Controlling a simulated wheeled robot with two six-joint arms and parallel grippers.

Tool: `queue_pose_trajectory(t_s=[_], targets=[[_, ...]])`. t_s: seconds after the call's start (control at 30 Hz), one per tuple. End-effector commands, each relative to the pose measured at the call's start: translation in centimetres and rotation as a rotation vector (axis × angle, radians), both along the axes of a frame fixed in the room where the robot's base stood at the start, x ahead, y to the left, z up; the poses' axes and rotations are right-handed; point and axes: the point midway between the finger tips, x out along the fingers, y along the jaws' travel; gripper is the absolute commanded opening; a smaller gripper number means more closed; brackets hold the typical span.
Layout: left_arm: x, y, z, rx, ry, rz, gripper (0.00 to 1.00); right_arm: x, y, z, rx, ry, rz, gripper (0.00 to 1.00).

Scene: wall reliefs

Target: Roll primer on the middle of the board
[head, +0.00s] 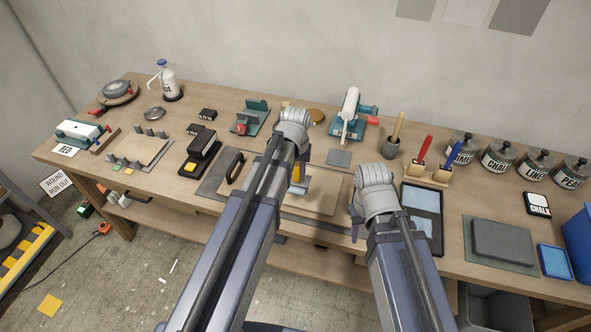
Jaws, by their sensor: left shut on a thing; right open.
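A light wooden board (325,192) lies on a darker mat at the middle of the bench's front, partly hidden behind my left arm. My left gripper (299,163) is over the board, shut on a tool with a yellow handle (297,187). The tool looks like a roller; its lower end is near or on the board, and contact cannot be told. My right gripper (354,225) is open and empty at the board's right edge, with its fingers partly hidden. A black tray with pale blue areas (424,198) lies right of it, perhaps holding primer.
A teal device with a white cylinder (351,102) stands behind the board. A brush pot (391,148), a rack with red and blue handles (428,174) and several labelled jars (498,156) stand at the back right. A black block tool (201,152) stands left.

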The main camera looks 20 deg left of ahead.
Motion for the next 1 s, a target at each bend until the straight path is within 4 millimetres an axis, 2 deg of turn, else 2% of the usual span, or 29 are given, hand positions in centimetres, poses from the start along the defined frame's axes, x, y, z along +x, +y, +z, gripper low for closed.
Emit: queue_pose_trajectory(t_s=[0.03,0.27,0.73,1.0], targets=[[-0.8,0.0,0.3,0.0,-0.001,0.0,0.0,0.0,0.0,0.3,0.0,0.0,0.0,0.5],[-0.5,0.0,-0.4,0.0,-0.001,0.0,0.0,0.0,0.0,-0.4,0.0,0.0,0.0,0.5],[-0.5,0.0,-4.1,0.0,-0.001,0.0,0.0,0.0,0.0,-4.1,0.0,0.0,-0.001,0.5],[-0.5,0.0,-4.3,0.0,-0.001,0.0,0.0,0.0,0.0,-4.3,0.0,0.0,-0.002,0.5]])
